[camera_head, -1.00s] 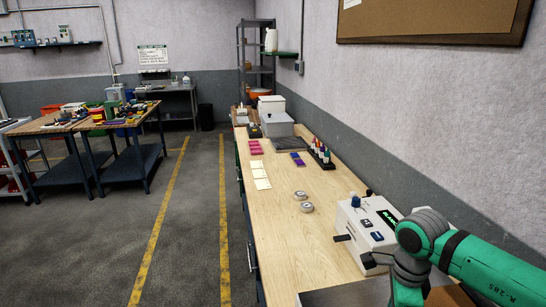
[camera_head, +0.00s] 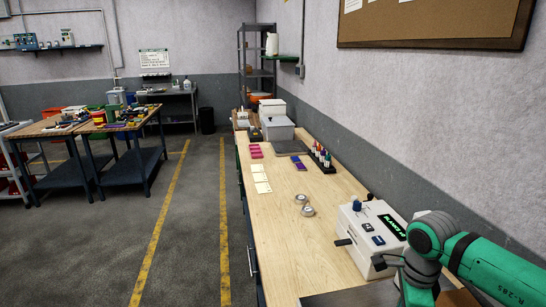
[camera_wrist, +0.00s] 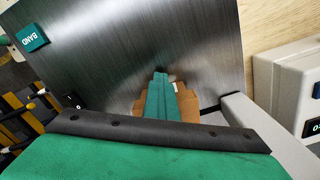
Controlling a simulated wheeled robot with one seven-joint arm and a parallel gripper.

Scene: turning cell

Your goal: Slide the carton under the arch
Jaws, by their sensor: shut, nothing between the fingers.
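My gripper (camera_wrist: 160,78) shows in the wrist view as green fingers, shut and empty, over a brown carton (camera_wrist: 187,108). The carton shows on both sides of the fingers, on or close above a brushed steel plate (camera_wrist: 130,45); the fingers hide its middle. I cannot tell whether they touch it. A pale grey bar (camera_wrist: 262,128) lies just right of the carton; I cannot tell whether it is part of the arch. In the head view the fingers are hidden behind my green arm, and the plate's edge (camera_head: 345,298) shows at the bottom.
A white machine with a lit display (camera_head: 370,232) stands beside the plate, near my arm. Two round metal pieces (camera_head: 304,204), pale cards (camera_head: 261,178) and a bottle rack (camera_head: 322,160) are farther along the wooden bench (camera_head: 280,240).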

